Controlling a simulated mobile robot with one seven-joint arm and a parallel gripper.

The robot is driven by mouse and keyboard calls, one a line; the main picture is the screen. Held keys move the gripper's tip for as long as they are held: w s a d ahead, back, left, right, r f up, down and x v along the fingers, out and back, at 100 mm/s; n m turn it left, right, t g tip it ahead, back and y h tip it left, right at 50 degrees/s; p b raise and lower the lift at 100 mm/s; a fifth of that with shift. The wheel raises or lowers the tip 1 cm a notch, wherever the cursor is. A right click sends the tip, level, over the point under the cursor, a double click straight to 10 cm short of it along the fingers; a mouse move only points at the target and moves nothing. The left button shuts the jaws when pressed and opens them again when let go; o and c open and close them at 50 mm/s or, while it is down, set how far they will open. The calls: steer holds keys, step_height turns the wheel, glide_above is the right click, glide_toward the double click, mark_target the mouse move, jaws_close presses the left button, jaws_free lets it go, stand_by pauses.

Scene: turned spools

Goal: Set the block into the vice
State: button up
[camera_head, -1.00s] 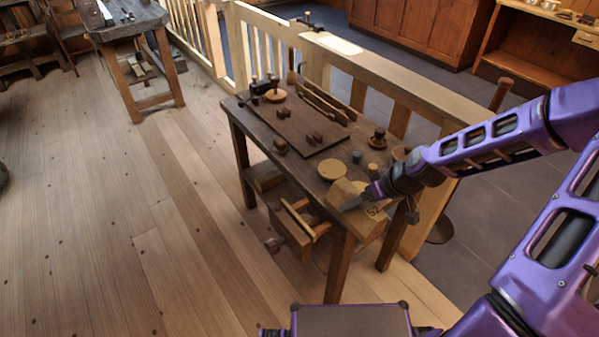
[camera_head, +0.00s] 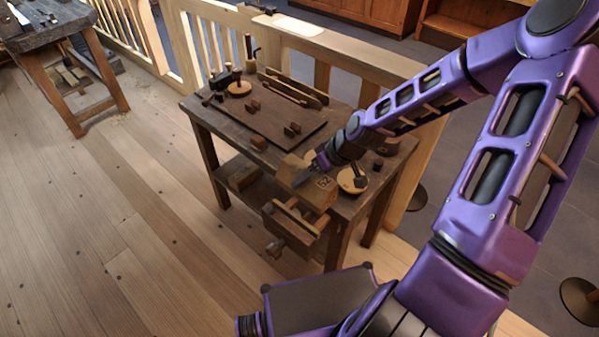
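A pale wooden block (camera_head: 318,193) with dark marks on its face is at the front edge of the workbench. My gripper (camera_head: 304,176) is shut on it, with a dark finger lying across it; the other finger is hidden. The wooden vice (camera_head: 282,222) is on the bench's front side, with two pale bars and a round screw end (camera_head: 275,248) below. The block appears above and slightly right of the vice in the picture. I cannot tell the gap between them, and the vice's opening is partly hidden.
The dark workbench (camera_head: 205,110) carries a board with small dark pieces, a pale round disc (camera_head: 352,180) just right of the block, and a spool-like piece (camera_head: 238,85) at the back left. A railing (camera_head: 340,50) runs behind.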

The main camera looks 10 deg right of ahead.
mark_target(310, 185)
steer(key=shift+f, duration=1.45)
step_height(310, 185, down, 7)
steer(key=b, duration=0.5)
steer(key=shift+s, duration=0.45)
steer(key=shift+s+a+f+b, duration=0.1)
steer(key=shift+s+f+b, duration=0.35)
steer(key=shift+f+b, duration=0.15)
steer(key=o, duration=1.5)
steer(key=shift+o, duration=0.2)
steer(key=r+p, duration=0.2)
steer(key=w+r+p, duration=0.1)
steer(key=r+p, duration=0.1)
steer(key=r, duration=0.1)
steer(key=shift+p, duration=0.4)
steer(key=shift+w+d+r+p, duration=0.1)
steer(key=shift+r+p, duration=0.25)
steer(key=shift+r, duration=0.4)
steer(key=shift+w+d+r+p, duration=0.1)
steer(key=shift+r+p, duration=0.25)
steer(key=shift+r, duration=0.4)
